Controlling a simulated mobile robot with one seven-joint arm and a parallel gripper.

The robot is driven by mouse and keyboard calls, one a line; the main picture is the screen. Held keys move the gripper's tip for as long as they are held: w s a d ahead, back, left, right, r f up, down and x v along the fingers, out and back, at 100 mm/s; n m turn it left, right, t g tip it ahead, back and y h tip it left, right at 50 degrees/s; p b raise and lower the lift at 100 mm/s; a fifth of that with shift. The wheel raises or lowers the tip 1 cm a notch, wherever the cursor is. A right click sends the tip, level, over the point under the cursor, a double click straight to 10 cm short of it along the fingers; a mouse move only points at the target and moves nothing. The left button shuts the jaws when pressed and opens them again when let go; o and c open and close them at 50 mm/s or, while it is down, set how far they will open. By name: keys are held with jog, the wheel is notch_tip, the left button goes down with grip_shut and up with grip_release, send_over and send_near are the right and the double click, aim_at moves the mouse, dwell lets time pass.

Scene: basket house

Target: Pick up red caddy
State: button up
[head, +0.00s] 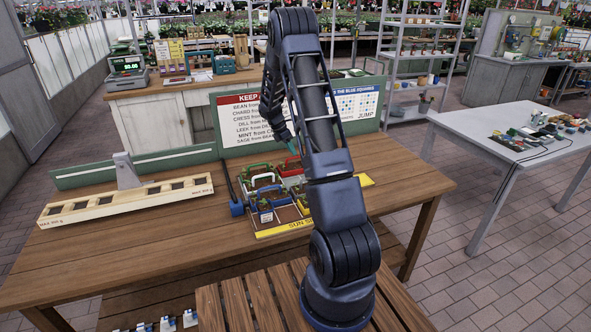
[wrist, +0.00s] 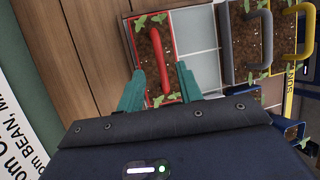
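The red caddy (wrist: 154,62) lies below my gripper in the wrist view, with a red handle over dark soil and small green seedlings. My gripper (wrist: 160,94) has two teal fingers, spread apart on either side of the red handle. It is open, and I see no clear contact with the handle. In the head view my gripper (head: 292,148) is low over the far side of the group of caddies. My arm partly hides that group.
Beside the red caddy are an empty pale cell (wrist: 195,35), a grey-handled caddy (wrist: 228,45) and a yellow-handled caddy (wrist: 306,35). A sign board (head: 238,120) stands behind them. A wooden rack (head: 125,203) is on the left of the table.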

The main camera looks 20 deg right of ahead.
aim_at(295, 164)
jog(key=shift+x, duration=2.8)
jog(key=shift+d, duration=0.1)
grip_shut()
jog(key=shift+r, duration=0.1)
